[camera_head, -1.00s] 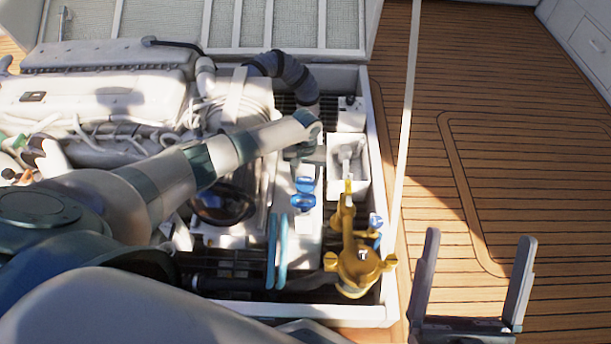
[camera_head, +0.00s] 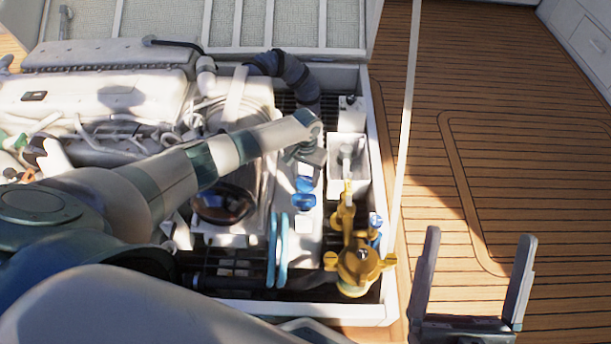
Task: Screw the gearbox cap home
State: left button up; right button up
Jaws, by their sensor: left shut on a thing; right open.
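My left gripper (camera_head: 307,153) reaches over the engine bay from the left and points down over the pale gearbox housing (camera_head: 304,240). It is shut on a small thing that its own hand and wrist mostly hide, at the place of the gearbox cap. I cannot make out the cap's shape or how deep it sits. Two blue parts (camera_head: 304,193) show just below the gripper on the housing. My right gripper (camera_head: 475,285) is open and empty, fingers up, over the deck at the lower right.
A brass strainer (camera_head: 358,264) stands in the bay's near right corner. A white open box (camera_head: 345,180) is right of the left gripper. A pale upright strut (camera_head: 406,120) rises at the hatch edge. The teak deck (camera_head: 520,140) is clear.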

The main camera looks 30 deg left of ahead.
pick_arm(q)
jog(key=shift+m, duration=1.7)
jog(key=m, duration=0.2)
jog(key=shift+m, duration=0.7)
jog(key=shift+a+m, duration=0.1)
jog(key=shift+m, duration=1.8)
jog(key=shift+m, duration=0.9)
